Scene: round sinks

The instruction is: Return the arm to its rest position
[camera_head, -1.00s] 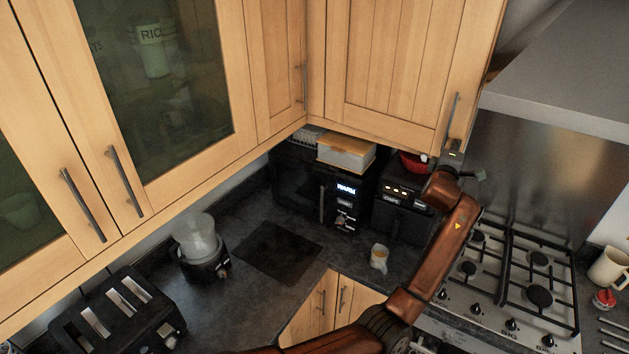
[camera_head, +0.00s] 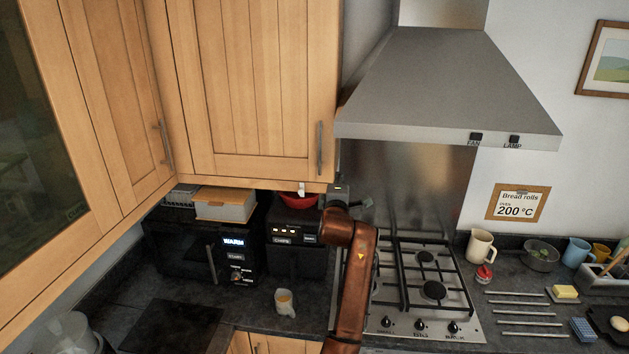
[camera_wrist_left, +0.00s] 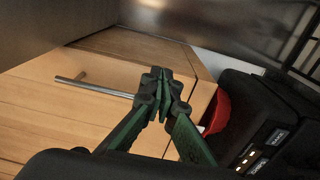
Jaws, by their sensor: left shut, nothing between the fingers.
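My left arm (camera_head: 352,275) rises from the bottom of the head view, in front of the counter. My left gripper (camera_head: 338,190) is at its top, beside the lower right corner of the wooden wall cabinet (camera_head: 250,90). Its fingertips are hard to make out there. In the left wrist view the green-sided fingers (camera_wrist_left: 164,80) meet at their black tips, shut and empty. The cabinet's metal handle (camera_wrist_left: 95,87) shows behind the tips. I cannot tell how close they are to it. My right gripper is not in view.
The extractor hood (camera_head: 450,85) overhangs the gas hob (camera_head: 425,285) to the right. A red bowl (camera_head: 297,201) sits on the black fryer (camera_head: 300,238) under the cabinet. A yellowish-filled cup (camera_head: 285,303) stands on the counter, left of my arm.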

